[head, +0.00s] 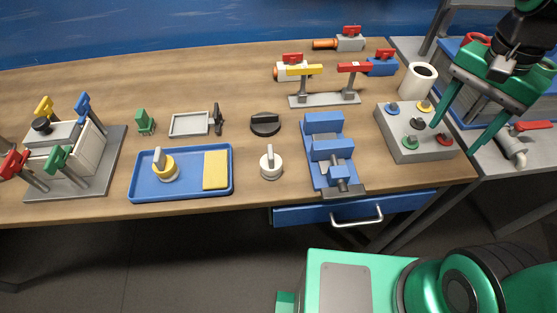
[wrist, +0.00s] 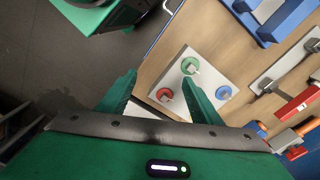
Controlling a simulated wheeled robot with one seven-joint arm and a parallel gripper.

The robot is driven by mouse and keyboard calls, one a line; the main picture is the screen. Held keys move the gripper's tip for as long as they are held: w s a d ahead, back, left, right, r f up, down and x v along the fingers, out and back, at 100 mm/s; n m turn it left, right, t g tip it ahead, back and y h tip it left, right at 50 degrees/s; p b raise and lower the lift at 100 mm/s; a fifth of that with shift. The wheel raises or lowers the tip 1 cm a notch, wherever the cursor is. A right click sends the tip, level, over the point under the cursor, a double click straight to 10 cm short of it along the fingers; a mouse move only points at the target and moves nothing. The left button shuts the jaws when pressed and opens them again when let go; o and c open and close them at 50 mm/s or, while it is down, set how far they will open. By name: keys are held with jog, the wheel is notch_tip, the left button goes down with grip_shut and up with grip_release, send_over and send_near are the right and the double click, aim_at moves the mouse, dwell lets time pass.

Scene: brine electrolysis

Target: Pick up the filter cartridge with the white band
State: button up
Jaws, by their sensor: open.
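A white round piece with an upright pale grip (head: 270,164) stands on the table in the head view, between the blue tray and the blue vise. It best fits the cartridge with the white band, though a separate band is too small to make out. A similar piece with a yellow base (head: 165,171) stands in the blue tray. My gripper (head: 452,141) is open and empty at the right, well apart from the white piece, above the button box. The wrist view shows my gripper's spread fingers (wrist: 160,80); the white piece does not show there.
The grey button box (head: 408,149) is under my gripper. The blue vise (head: 328,150) stands between it and the white piece. The blue tray (head: 224,190) with a yellow block is to the left. A black knob (head: 265,124) lies behind. Valves and T-handles stand at the back.

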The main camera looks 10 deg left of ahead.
jog(key=w+a+m, duration=0.2)
jog(key=w+a, duration=0.1)
jog(key=a, duration=1.2)
jog(key=m, duration=0.3)
send_over(270, 150)
jog(key=shift+m, duration=0.3)
notch_tip(270, 150, down, 4)
jog(key=shift+f, duration=0.1)
jog(key=shift+d+f, duration=0.1)
jog(key=shift+f, duration=2.95)
jog(key=c, duration=1.4)
jog(key=shift+r, duration=0.15)
jog(key=shift+c, duration=0.2)
